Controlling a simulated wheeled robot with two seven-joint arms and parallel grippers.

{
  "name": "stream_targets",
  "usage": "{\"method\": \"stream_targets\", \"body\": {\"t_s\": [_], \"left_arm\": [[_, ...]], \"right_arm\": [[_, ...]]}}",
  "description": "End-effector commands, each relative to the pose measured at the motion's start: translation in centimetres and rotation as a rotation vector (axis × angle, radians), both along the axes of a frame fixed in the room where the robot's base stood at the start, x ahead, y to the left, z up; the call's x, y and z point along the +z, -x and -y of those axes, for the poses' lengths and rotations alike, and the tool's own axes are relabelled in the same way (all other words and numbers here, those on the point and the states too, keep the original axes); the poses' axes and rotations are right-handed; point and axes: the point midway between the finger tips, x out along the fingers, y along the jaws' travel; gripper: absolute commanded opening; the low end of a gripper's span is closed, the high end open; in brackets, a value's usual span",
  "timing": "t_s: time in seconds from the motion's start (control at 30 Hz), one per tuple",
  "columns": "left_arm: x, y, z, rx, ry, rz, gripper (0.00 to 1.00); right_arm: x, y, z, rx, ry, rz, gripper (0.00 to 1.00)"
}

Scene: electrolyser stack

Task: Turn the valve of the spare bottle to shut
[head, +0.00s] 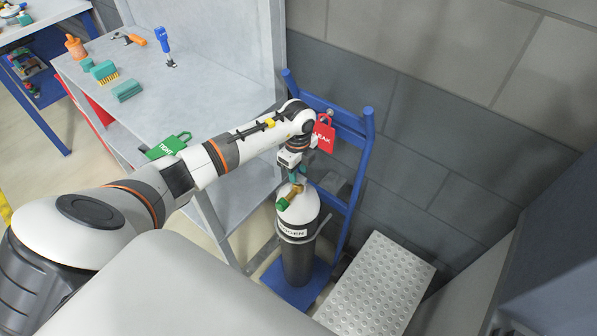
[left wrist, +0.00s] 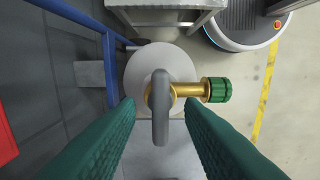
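The spare bottle (head: 298,250) stands upright on a blue trolley, with a white shoulder and a dark lower body. Its label is partly readable, ending in "OGEN". A brass valve (head: 295,193) with a green cap (head: 282,205) sits on top. In the left wrist view, a grey lever handle (left wrist: 160,108) lies across the brass valve body (left wrist: 185,89), with the green cap (left wrist: 217,90) to the right. My left gripper (head: 296,174) is above the valve. In the left wrist view its teal fingers (left wrist: 160,112) are open on either side of the handle, with gaps visible. My right gripper is out of view.
The blue trolley frame (head: 363,165) rises behind the bottle. A red LEAK tag (head: 323,135) hangs by it, and a green TIGHT tag (head: 168,147) shows beyond my arm. A grey bench (head: 200,95) with tools stands left; a perforated step (head: 378,285) is right.

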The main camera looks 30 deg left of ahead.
Motion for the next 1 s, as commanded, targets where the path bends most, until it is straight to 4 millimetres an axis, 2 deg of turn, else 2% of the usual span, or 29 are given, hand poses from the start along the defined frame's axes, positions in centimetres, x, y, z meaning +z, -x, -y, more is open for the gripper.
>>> {"method": "stream_targets", "body": {"t_s": [0.07,0.3,0.47,0.7,0.8,1.0], "left_arm": [[0.0,0.0,0.0,0.000,0.000,0.000,0.35],[0.0,0.0,0.0,0.000,0.000,0.000,0.00],[0.0,0.0,0.0,-0.015,0.000,0.000,0.00],[-0.2,0.0,-0.1,-0.309,-0.003,0.000,0.00],[-0.1,0.0,0.0,-0.385,-0.001,0.000,0.00],[0.0,0.0,0.0,-0.404,0.000,-0.001,0.00]], "right_arm": [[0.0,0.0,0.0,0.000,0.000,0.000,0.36],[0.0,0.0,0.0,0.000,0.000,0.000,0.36],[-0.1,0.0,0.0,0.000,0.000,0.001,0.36],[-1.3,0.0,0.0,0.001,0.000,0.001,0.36],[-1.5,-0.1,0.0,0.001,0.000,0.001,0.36],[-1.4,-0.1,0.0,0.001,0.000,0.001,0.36]]}}
